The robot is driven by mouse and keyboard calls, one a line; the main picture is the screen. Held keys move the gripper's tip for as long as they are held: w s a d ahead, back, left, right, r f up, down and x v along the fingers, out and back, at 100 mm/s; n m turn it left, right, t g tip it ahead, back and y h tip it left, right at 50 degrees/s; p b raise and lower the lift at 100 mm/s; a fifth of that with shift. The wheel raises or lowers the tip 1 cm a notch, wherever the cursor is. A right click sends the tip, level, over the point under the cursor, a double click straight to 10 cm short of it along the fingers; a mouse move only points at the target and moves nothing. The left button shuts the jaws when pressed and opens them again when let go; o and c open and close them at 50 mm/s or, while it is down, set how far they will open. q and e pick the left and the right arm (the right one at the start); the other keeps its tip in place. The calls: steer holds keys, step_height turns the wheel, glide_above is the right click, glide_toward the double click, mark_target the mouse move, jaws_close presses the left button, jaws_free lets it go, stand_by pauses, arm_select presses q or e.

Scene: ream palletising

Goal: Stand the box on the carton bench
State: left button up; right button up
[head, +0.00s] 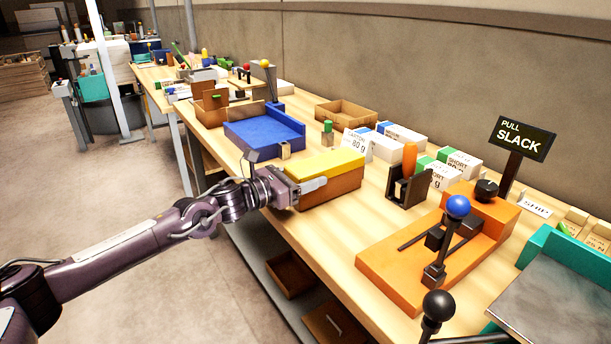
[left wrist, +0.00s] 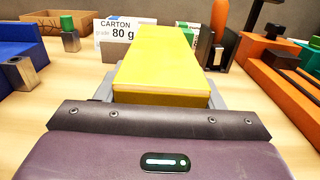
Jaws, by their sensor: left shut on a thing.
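The box (head: 330,189) has a yellow top and brown sides. It lies lengthwise over the near edge of the wooden bench (head: 305,238); whether its underside touches the bench is hard to tell. My left gripper (head: 312,185) is shut on its near end, with a pale finger along the side. In the left wrist view the box (left wrist: 158,62) extends straight ahead from the jaws, and its far end is close to a white pack and a sign (left wrist: 122,32) reading "CARTON grade 80 g". My right gripper is not in view.
A blue tray (head: 262,133) and a green-capped bottle (head: 327,133) stand beyond the box. White packs (head: 400,138) stand behind it, by the wall. A dark holder (head: 408,186) and an orange lever stand (head: 395,262) are to the right. Bare bench shows in front of the holder.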

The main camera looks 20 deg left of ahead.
arm_select(q)
steer(key=shift+f, duration=0.1)
steer(key=o, duration=1.1)
steer(key=shift+o, duration=0.2)
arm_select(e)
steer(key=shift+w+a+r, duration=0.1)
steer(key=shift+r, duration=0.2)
